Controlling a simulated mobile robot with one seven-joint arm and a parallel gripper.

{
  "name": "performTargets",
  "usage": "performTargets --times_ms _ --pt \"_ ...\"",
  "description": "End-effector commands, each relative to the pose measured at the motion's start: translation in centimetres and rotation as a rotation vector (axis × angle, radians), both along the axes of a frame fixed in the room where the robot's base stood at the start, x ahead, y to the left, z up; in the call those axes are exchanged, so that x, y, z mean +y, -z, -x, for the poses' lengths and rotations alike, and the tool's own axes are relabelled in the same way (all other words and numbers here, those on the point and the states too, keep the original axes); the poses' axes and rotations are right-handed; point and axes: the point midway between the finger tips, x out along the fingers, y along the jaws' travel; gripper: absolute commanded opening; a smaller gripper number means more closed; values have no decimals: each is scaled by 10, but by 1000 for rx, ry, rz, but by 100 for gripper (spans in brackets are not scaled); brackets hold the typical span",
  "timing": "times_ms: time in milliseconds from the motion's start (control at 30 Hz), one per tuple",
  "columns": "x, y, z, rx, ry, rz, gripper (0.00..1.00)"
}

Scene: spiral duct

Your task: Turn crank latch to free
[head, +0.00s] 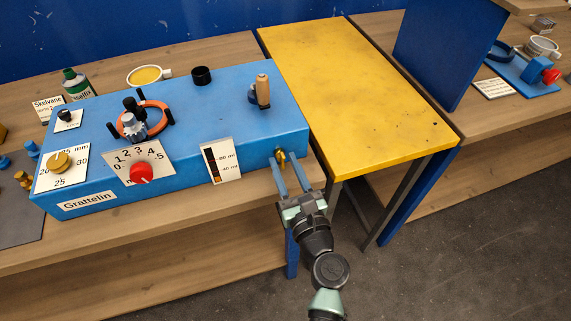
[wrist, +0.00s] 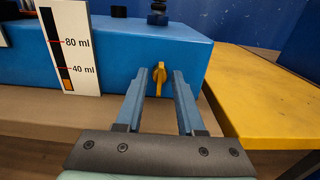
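A small yellow latch (head: 281,158) sits on the front face of the blue Grattelin box, near its right end. In the wrist view the latch (wrist: 159,78) has an upright, narrow grip. My gripper (head: 279,159) is open in front of it. In the wrist view the two fingers of my gripper (wrist: 160,75) point at the box, one on each side of the latch, with gaps to both. I cannot tell how far the tips are from the face. A crank with an upright wooden handle (head: 263,90) stands on the box top.
The blue box (head: 215,118) carries a red dial (head: 141,172), a brass dial (head: 60,162), an orange ring (head: 152,107) and a level gauge (head: 221,161). A yellow table (head: 360,85) stands to the right. The floor in front is clear.

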Motion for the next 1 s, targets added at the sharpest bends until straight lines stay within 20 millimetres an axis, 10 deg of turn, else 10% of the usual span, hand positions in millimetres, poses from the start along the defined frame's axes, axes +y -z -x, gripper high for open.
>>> performTargets --times_ms 267,1000 --pt "0 0 0 0 0 0 0" --pt "1 2 1 -64 0 193 0"
